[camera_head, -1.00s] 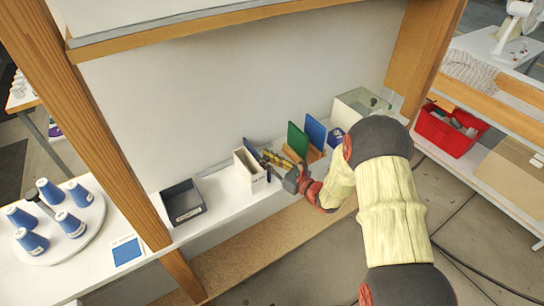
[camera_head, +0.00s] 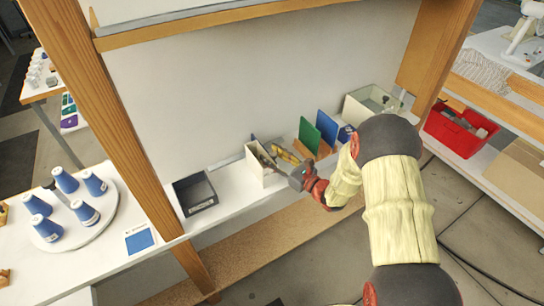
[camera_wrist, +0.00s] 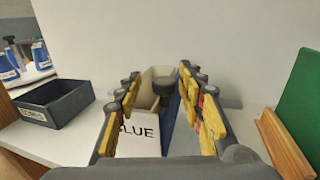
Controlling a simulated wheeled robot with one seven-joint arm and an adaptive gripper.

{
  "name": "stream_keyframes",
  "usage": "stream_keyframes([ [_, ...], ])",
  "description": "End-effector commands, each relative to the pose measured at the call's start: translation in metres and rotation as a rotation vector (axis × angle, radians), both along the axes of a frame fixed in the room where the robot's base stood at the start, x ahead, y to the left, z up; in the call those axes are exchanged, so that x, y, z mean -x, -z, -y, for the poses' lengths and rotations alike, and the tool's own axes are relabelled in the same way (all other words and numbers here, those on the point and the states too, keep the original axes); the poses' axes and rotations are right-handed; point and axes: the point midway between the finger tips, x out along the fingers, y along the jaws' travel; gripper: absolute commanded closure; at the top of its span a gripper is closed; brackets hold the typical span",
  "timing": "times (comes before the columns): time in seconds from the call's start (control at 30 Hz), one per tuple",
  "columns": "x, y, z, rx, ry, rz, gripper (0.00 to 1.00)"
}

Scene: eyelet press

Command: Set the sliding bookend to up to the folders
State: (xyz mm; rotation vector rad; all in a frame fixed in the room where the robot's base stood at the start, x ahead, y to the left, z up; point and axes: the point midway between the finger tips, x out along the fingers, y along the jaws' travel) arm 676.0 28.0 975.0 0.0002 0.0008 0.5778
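A white box holder (camera_wrist: 137,132) with dark lettering that reads like "BLUE" stands on the white shelf; it also shows in the head view (camera_head: 257,172). A dark round knob (camera_wrist: 163,87) shows at it, between my fingers. I cannot tell which part is the bookend. My gripper (camera_wrist: 163,105) is open, with its yellow-padded fingers on either side of the knob; contact is unclear. A green panel (camera_head: 309,137) and a blue panel (camera_head: 326,127) stand upright to the right, with wooden blocks at their feet.
A black tray (camera_head: 196,193) lies left of the box. Blue cones (camera_head: 65,180) stand on a round white plate at far left. A pale bin (camera_head: 370,104) is at the back right. Wooden posts (camera_head: 125,125) and the back wall bound the shelf.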

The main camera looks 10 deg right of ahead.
Motion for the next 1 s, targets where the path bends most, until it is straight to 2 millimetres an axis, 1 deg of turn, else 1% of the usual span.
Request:
stream_keyframes([
  [0.13,0.003,0.000,0.003,0.000,0.002,0.000,0.61],
  [0.27,0.016,0.000,0.013,0.000,0.004,0.001,0.61],
  [0.5,0.058,0.000,0.040,0.000,0.005,-0.001,0.61],
  [0.7,0.086,0.000,0.057,0.001,0.004,-0.001,0.61],
  [0.83,0.096,0.000,0.063,0.000,0.002,0.000,0.61],
  [1.0,0.101,0.000,0.065,-0.001,-0.001,-0.001,0.61],
])
